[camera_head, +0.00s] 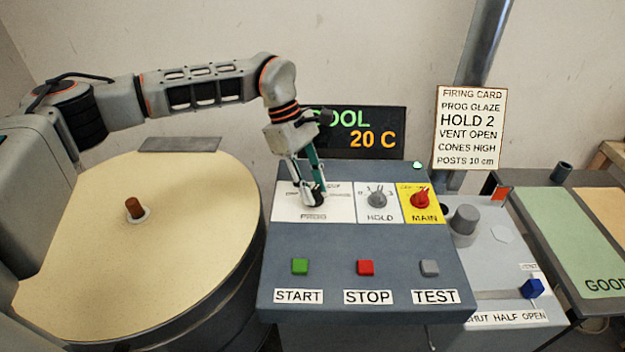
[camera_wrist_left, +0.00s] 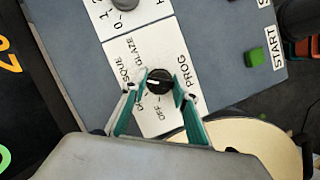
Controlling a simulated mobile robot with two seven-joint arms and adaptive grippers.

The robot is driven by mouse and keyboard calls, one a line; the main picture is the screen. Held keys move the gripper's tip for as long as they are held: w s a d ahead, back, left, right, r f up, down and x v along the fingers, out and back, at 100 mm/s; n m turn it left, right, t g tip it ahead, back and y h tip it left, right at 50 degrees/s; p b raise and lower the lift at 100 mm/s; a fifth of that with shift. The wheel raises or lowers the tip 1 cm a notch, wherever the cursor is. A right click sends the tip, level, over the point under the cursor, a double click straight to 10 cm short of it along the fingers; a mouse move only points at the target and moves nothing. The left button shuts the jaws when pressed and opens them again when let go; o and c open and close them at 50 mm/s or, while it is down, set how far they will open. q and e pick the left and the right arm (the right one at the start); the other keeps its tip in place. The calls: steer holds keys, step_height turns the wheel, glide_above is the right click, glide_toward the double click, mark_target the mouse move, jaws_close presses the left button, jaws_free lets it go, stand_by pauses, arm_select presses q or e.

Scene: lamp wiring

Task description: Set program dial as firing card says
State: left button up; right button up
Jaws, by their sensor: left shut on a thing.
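The black PROG dial (camera_head: 319,199) sits on a white plate (camera_head: 290,213) at the upper left of the control panel. My left gripper (camera_head: 311,196) comes down on it from above, its fingers closed around it. In the left wrist view, the dial (camera_wrist_left: 159,82) is between the two green-backed fingers (camera_wrist_left: 158,92). Its white mark points left in that view, towards the printed OFF, BISQUE and GLAZE labels; the exact setting is hard to tell. The firing card (camera_head: 469,127) on the post reads PROG GLAZE, HOLD 2, VENT OPEN, CONES HIGH, POSTS 10 cm. My right gripper is not in view.
A HOLD dial (camera_head: 377,199) and red MAIN knob (camera_head: 420,198) are right of PROG. START (camera_head: 299,267), STOP (camera_head: 364,268) and TEST (camera_head: 429,268) buttons lie below. The display (camera_head: 371,137) shows 20 C. A round kiln (camera_head: 190,200) stands left, a blue vent slider (camera_head: 531,288) right.

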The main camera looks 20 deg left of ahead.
arm_select(q)
steer(key=shift+w+r+m, duration=0.15)
steer(key=shift+r+m, duration=0.05)
steer(key=shift+m, duration=0.3)
steer(key=m+g+p, duration=0.1)
steer(key=m, duration=0.1)
steer(key=shift+d+m+y, duration=0.1)
steer(key=shift+m+y, duration=0.2)
steer(key=shift+y, duration=0.1)
steer(key=shift+m+p, duration=0.3)
steer(key=shift+f+m+g+y, duration=0.1)
steer(key=shift+m+g+y, duration=0.35)
steer(key=shift+m, duration=0.75)
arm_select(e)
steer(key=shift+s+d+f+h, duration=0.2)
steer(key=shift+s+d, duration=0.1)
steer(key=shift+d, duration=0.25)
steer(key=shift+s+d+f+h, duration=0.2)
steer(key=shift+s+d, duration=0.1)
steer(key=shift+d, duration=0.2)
arm_select(q)
steer(key=o, duration=1.1)
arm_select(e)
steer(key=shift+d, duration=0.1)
